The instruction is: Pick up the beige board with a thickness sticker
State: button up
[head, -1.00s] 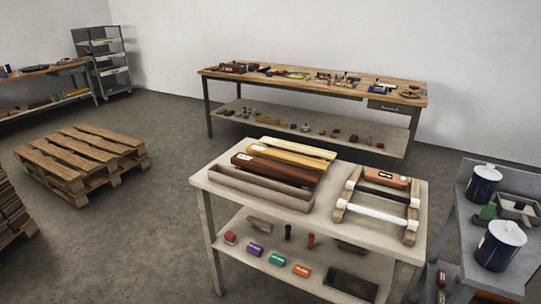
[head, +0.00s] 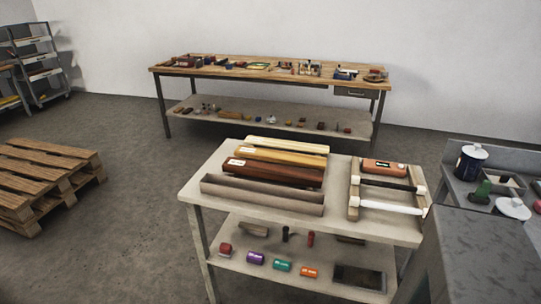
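A pale beige board (head: 288,145) lies at the back of a row of boards on the near light-topped table (head: 222,161). I cannot make out a sticker on it. In front of it lies a yellowish board (head: 284,159) with a small white label near its left end. A dark red-brown board (head: 280,173), also with a white label at its left end, lies closer. The beige board is partly hidden by the yellowish one. My gripper is not in view.
A long grey-brown trough (head: 262,194) lies along the near table's front edge. A wooden frame with rollers (head: 354,205) and an orange-red block (head: 383,167) is at the right. A large grey block (head: 480,255) fills the lower right. Floor is open left, beside a pallet (head: 50,165).

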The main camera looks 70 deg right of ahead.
aim_at(270, 156)
jog(key=z, duration=0.3)
jog(key=i, duration=1)
jog(key=z, duration=0.4)
